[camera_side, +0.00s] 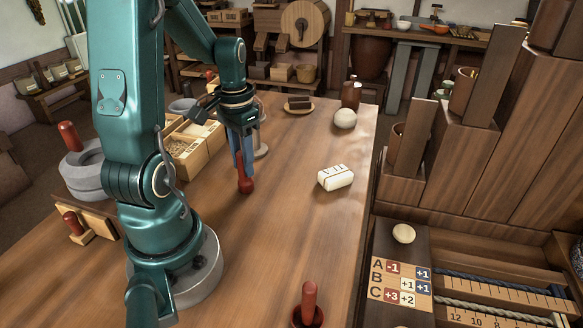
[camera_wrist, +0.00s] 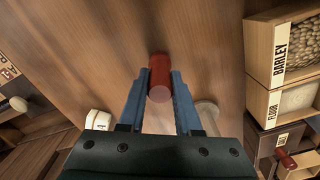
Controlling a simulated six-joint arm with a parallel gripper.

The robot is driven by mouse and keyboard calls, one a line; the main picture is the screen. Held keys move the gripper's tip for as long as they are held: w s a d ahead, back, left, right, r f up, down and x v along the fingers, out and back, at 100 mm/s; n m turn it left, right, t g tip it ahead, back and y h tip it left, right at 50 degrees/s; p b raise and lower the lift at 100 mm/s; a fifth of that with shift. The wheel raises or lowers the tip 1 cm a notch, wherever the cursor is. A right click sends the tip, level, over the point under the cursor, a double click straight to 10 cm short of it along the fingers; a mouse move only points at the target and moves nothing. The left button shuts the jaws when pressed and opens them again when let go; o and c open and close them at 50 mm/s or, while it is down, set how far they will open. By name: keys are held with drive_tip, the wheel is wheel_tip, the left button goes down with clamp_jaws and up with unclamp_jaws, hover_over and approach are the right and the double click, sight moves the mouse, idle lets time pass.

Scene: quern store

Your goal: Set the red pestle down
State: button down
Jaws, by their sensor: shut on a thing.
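The red pestle (camera_side: 245,182) is upright, with its rounder end down at or just above the wooden table; I cannot tell whether it touches. My gripper (camera_side: 241,158) points down and is shut on its upper part, which the blue fingers partly hide. In the wrist view the pestle (camera_wrist: 160,78) lies between the two fingers of my gripper (camera_wrist: 157,88), seen from its top end. The wooden table (camera_side: 285,225) is bare around the pestle.
Grain boxes (camera_side: 186,160) stand left of the pestle, labelled barley (camera_wrist: 285,48) and flour in the wrist view. A white block marked VII (camera_side: 335,177) and a pale ball (camera_side: 345,118) lie to the right. A red-handled piece in a cup (camera_side: 309,305) stands near the front.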

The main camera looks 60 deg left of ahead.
drive_tip(key=c, duration=0.6)
unclamp_jaws()
drive_tip(key=shift+f, duration=0.1)
wheel_tip(320, 180, up, 12)
drive_tip(key=s+d+f+m+t, duration=0.1)
drive_tip(key=d+m+t, duration=0.2)
drive_tip(key=d, duration=1.5)
drive_tip(key=t, duration=0.2)
drive_tip(key=shift+s+m+t, duration=0.25)
drive_tip(key=shift+m+t, duration=0.05)
